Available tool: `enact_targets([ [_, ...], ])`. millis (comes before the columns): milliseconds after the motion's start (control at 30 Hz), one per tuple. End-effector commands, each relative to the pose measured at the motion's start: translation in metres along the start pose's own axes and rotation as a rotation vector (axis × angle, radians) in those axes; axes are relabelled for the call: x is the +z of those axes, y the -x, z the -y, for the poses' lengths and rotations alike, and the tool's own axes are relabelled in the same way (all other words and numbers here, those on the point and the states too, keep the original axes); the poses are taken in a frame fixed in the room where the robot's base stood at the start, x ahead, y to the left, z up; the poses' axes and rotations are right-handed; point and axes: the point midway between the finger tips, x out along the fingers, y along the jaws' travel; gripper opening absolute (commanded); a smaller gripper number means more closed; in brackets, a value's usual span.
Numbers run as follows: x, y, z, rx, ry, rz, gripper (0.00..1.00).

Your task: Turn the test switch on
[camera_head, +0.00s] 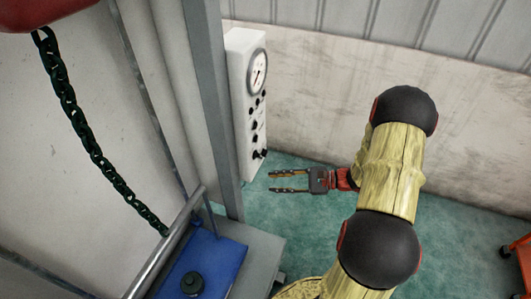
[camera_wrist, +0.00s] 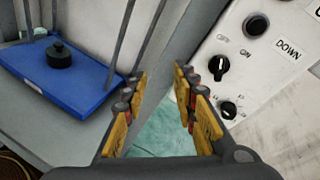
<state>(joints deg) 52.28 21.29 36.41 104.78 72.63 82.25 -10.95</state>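A white control panel (camera_head: 243,105) with a round gauge, black buttons and knobs stands by the grey post in the head view. Its lower part (camera_wrist: 285,80) is at the right of the wrist view. There, a black rotary knob (camera_wrist: 218,66) sits below small OFF and ON labels, its white mark pointing up. A second black knob (camera_wrist: 228,109) sits lower. I cannot read which knob is the test switch. My gripper (camera_head: 271,181) is open and empty, in front of the panel's lower end. In the wrist view, its fingers (camera_wrist: 160,78) are apart, left of the knobs and touching neither.
A black button (camera_wrist: 255,25) is beside a DOWN label. A grey post (camera_head: 212,100) stands left of the panel. A blue plate (camera_head: 212,262) with a black round part lies on a grey base. A dark chain (camera_head: 85,130) hangs at left.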

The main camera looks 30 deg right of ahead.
Motion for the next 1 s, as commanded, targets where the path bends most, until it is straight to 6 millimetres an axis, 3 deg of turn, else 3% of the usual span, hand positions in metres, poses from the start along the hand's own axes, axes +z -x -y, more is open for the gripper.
enact_targets([
  [100, -0.015, 0.014, 0.037, -0.188, -0.017, 0.043, 0.28],
  [300, -0.019, 0.024, 0.068, -0.319, 0.006, 0.072, 0.28],
  [800, -0.014, -0.038, 0.088, -0.319, 0.007, 0.074, 0.28],
  [1000, -0.014, -0.048, 0.092, -0.32, 0.006, 0.072, 0.28],
])
